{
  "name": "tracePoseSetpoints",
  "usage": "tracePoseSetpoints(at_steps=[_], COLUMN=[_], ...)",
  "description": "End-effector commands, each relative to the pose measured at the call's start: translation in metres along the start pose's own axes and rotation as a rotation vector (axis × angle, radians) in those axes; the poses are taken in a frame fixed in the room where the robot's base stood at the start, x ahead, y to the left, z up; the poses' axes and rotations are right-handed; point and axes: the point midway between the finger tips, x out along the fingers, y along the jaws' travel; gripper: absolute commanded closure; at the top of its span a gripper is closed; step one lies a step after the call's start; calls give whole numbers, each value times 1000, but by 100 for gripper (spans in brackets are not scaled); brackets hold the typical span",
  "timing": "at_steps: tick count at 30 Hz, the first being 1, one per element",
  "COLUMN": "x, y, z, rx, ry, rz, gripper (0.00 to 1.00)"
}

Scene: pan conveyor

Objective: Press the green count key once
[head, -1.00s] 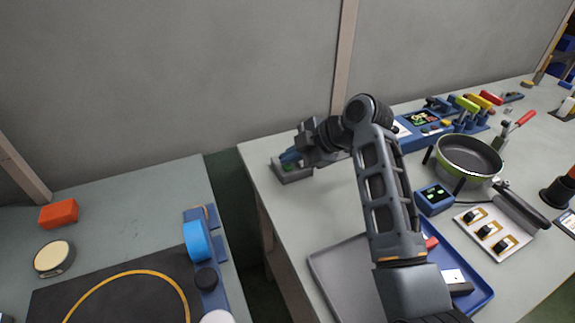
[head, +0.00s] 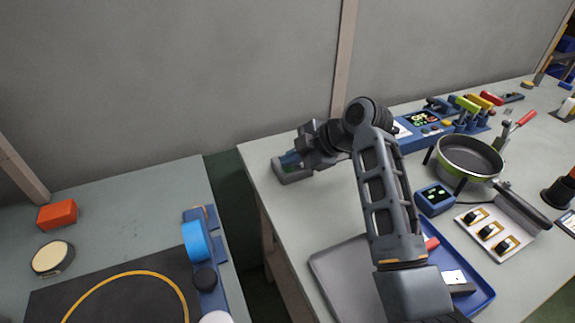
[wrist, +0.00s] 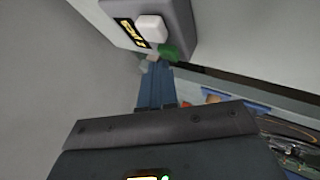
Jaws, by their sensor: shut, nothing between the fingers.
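A grey counter box (head: 294,175) stands at the far left corner of the right table. It also shows at the top of the wrist view (wrist: 180,14), with a white key (wrist: 151,28), a yellow-on-black display (wrist: 131,32) and the green count key (wrist: 168,52). My gripper (head: 287,160) is over the box in the head view, its blue fingers shut and empty. In the wrist view the fingertips (wrist: 155,64) lie right beside the green key's lower edge. I cannot tell whether they touch it.
A grey tray (head: 340,270) and a blue tray (head: 478,298) lie under my arm. A pan (head: 470,158), a small blue display box (head: 434,198) and a white switch plate (head: 497,230) stand right. A gap separates the left table (head: 130,195). The wall is close behind.

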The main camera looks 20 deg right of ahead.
Motion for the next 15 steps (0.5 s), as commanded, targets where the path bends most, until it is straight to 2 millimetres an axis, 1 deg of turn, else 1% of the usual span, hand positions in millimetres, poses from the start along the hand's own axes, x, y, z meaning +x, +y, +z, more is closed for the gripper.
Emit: tracePoseSetpoints(at_steps=[9,15], x=[-11,-12], y=[8,8], z=[-8,-8], rx=[0,0], ry=[-1,0], rz=[-1,-1], gripper=[100,100])
